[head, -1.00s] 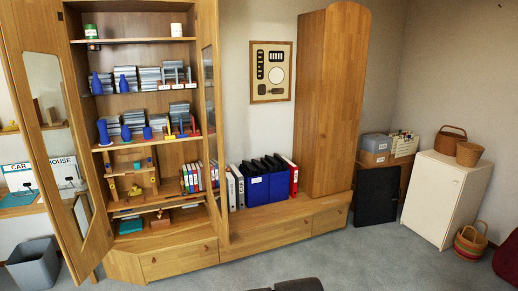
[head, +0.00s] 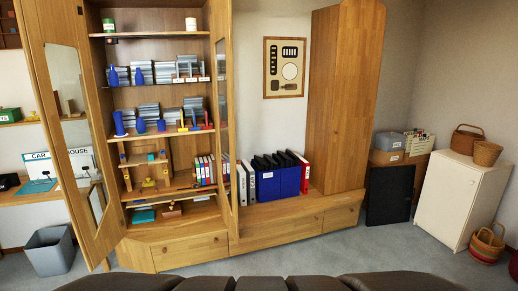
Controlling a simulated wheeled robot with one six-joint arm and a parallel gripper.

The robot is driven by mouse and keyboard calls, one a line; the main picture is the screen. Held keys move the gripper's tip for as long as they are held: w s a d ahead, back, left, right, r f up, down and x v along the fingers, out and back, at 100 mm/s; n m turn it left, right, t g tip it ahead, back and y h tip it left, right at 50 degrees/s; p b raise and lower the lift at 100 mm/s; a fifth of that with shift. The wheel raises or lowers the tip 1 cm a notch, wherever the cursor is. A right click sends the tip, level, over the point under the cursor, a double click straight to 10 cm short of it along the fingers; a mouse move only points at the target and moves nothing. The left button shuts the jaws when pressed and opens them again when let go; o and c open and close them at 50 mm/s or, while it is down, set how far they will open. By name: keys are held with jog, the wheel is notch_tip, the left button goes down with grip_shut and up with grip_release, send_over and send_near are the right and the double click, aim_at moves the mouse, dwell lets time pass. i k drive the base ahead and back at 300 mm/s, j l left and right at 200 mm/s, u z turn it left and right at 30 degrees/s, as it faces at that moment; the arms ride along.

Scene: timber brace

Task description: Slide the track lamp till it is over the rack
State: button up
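I cannot make out a track lamp in this view. I cannot identify a rack for certain either. A row of upright binders and blue file boxes (head: 279,182) stands on the low wooden bench, beside the open cabinet. The cabinet's shelves (head: 157,137) hold grey stacks, blue vases and small coloured items. My gripper is not in view.
Dark brown padded shapes (head: 262,284) run along the bottom edge. Grey carpet (head: 205,270) shows between them and the cabinet. An open glazed door (head: 72,130) and a grey bin (head: 50,250) are at left. A white cabinet (head: 460,200) with baskets stands at right.

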aim_at(111, 41)
jog(key=u, duration=1)
